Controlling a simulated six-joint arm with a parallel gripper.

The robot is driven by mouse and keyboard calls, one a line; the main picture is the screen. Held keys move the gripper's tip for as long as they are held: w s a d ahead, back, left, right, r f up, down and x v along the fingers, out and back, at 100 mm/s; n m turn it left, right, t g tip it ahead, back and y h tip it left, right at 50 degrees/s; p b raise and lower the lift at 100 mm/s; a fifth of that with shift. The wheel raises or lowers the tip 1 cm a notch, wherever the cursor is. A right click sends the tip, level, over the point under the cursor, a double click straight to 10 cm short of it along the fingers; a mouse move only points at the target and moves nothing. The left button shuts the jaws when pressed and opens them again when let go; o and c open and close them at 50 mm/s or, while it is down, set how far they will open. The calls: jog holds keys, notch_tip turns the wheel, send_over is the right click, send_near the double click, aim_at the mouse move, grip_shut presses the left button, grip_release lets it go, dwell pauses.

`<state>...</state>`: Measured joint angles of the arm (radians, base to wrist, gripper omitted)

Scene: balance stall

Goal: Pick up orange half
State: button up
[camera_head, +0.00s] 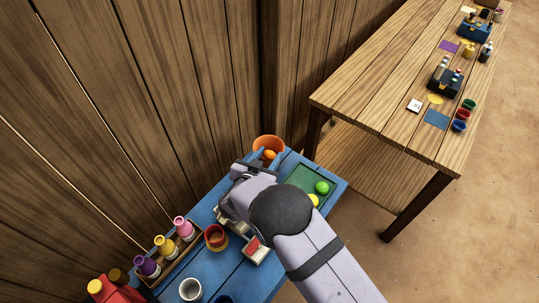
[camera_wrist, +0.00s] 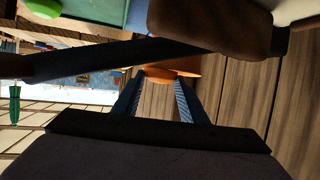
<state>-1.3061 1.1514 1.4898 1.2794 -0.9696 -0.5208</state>
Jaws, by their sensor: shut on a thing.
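The orange half (camera_head: 269,154) is small and bright orange. It sits between the fingertips of my gripper (camera_head: 266,159), at the far end of the blue table in the head view. My gripper is shut on it. In the wrist view, the orange half (camera_wrist: 160,74) shows between the tips of the two dark fingers, partly cut off by a dark bar in front. An orange bucket (camera_head: 268,139) stands right behind the orange half in the head view; whether they touch I cannot tell.
A green tray (camera_head: 303,176) with a green ball (camera_head: 322,188) and a yellow thing lies right of my gripper. Several coloured bottles (camera_head: 184,227) and a red cup (camera_head: 216,238) stand at the left. A wooden wall rises close behind.

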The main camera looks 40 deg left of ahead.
jog(key=shift+r, duration=0.2)
notch_tip(320, 180, up, 10)
jog(key=b, duration=0.2)
jog(key=shift+f+b, duration=0.2)
jog(key=shift+b, duration=0.15)
jog(key=b, duration=0.3)
send_over(271, 149)
notch_tip(271, 149, down, 4)
jog(key=shift+s+d+f, duration=0.1)
jog(key=shift+s, duration=0.05)
notch_tip(271, 149, down, 6)
jog(key=b, duration=0.7)
jog(key=o, duration=1.2)
